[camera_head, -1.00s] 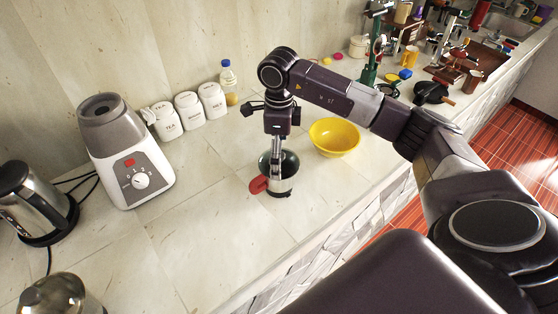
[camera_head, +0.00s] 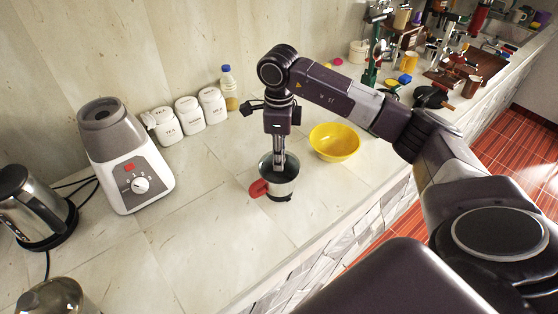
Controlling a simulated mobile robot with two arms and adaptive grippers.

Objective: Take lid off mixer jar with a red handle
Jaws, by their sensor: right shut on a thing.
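The mixer jar (camera_head: 284,188) stands on the counter left of the yellow bowl. It has a pale metallic body, a red handle (camera_head: 258,188) on its left side and a dark round top (camera_head: 267,167). My right gripper (camera_head: 279,167) points straight down from above, with its fingers close together at the dark top. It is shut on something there. I cannot tell whether that is a lid or the jar's rim, as the fingers cover part of it. My left gripper is not in view.
The yellow bowl (camera_head: 335,142) is close on the right. The mixer base (camera_head: 128,160), several white canisters (camera_head: 189,115), a bottle (camera_head: 228,85) and a kettle (camera_head: 38,205) stand to the left and back. The counter left of the jar is clear.

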